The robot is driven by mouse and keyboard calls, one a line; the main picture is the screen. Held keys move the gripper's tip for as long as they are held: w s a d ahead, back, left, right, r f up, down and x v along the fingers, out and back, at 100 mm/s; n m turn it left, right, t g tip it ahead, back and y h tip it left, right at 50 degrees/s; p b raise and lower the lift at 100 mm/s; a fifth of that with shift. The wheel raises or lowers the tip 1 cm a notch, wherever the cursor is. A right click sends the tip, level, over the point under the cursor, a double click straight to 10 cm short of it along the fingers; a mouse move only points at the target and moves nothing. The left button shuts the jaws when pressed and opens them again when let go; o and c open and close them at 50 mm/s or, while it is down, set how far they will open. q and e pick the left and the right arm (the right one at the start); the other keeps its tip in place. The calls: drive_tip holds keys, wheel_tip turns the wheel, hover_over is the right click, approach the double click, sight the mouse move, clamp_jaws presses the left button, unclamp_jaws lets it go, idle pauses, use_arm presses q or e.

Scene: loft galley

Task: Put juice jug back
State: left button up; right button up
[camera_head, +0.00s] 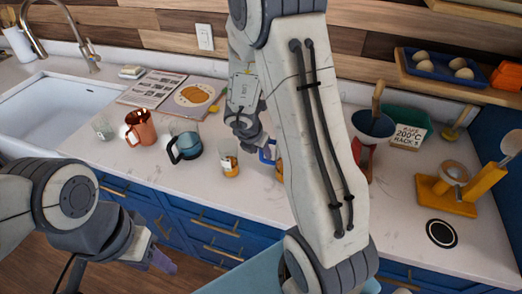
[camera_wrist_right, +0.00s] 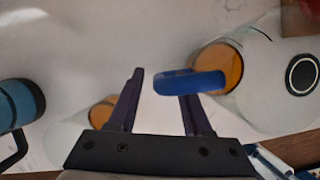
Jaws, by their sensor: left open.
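The juice jug (camera_head: 279,171) stands on the counter, mostly hidden behind my right arm in the head view. Its blue handle (camera_head: 267,153) and some orange juice show there. In the right wrist view, the clear jug (camera_wrist_right: 262,88) lies right of the fingers. Its blue handle (camera_wrist_right: 190,82) reaches into the gap between them and covers the right fingertip. My right gripper (camera_head: 247,137) is open, with its fingers (camera_wrist_right: 160,88) apart at the handle; I cannot tell whether they touch it. My left gripper (camera_head: 163,262) is open and empty, low in front of the drawers.
A small glass of orange juice (camera_head: 229,165) stands just left of the jug. Further left are a blue carafe (camera_head: 185,147), a copper mug (camera_head: 141,128) and a glass (camera_head: 103,128). A black disc (camera_head: 441,233) lies on clear counter at right, near a wooden stand (camera_head: 447,197).

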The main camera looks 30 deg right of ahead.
drive_tip(key=shift+r+p, duration=0.35)
drive_tip(key=p+v, duration=0.2)
drive_tip(key=v, duration=0.9)
drive_tip(key=shift+a+r+p, duration=0.2)
drive_tip(key=shift+r+p, duration=0.05)
drive_tip(key=shift+p, duration=0.15)
drive_tip(key=shift+s, duration=0.1)
